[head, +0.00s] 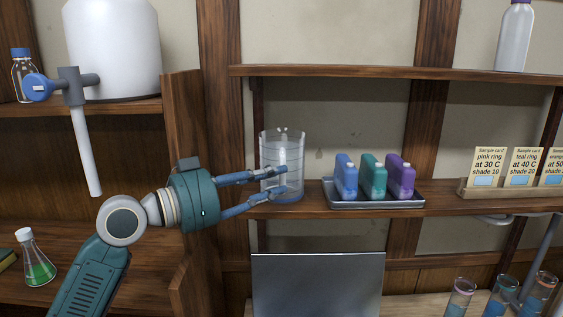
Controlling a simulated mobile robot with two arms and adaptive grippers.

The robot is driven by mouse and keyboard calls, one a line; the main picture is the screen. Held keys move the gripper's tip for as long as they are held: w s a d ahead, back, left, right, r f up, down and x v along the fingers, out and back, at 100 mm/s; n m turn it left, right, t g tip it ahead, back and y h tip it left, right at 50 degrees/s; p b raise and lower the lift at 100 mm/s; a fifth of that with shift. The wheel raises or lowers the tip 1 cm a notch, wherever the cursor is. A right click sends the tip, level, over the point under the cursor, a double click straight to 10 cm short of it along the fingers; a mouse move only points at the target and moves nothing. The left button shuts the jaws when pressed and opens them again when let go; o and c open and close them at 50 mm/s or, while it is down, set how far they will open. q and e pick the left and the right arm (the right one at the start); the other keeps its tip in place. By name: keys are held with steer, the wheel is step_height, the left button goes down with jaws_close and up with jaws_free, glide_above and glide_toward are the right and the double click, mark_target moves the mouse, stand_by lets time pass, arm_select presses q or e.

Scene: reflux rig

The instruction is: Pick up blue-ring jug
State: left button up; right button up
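A clear glass jug (269,153) with faint marks on its wall and a bluish base stands upright at the left end of the middle shelf. A pale upright piece shows in or behind it. I cannot clearly make out a blue ring on its rim. My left gripper (286,179) reaches in from the left with its fingers apart. Its fingertips overlap the jug's lower half in the head view. I cannot tell whether they touch the glass. My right gripper is not in view.
A metal tray (352,205) with blue, teal and purple bottles stands right of the jug. Sample cards (488,167) stand farther right. A large white tank (113,50) with a tap (75,88) is at upper left. A grey panel (318,285) and ringed glass vessels (502,297) are below.

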arm_select(q)
steer(key=shift+w+d+r, duration=0.2)
steer(key=shift+w+d, duration=0.1)
steer(key=shift+d, duration=0.2)
steer(key=shift+w+d+f, duration=0.1)
steer(key=shift+d, duration=0.15)
steer(key=shift+f, duration=0.1)
steer(key=shift+c, duration=0.7)
jaws_close()
steer(key=shift+w+r, duration=0.1)
steer(key=shift+r, duration=0.2)
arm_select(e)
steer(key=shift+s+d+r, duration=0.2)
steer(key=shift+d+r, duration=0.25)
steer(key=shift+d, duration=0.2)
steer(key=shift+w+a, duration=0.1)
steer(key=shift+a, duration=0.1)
arm_select(q)
steer(key=shift+r, duration=0.1)
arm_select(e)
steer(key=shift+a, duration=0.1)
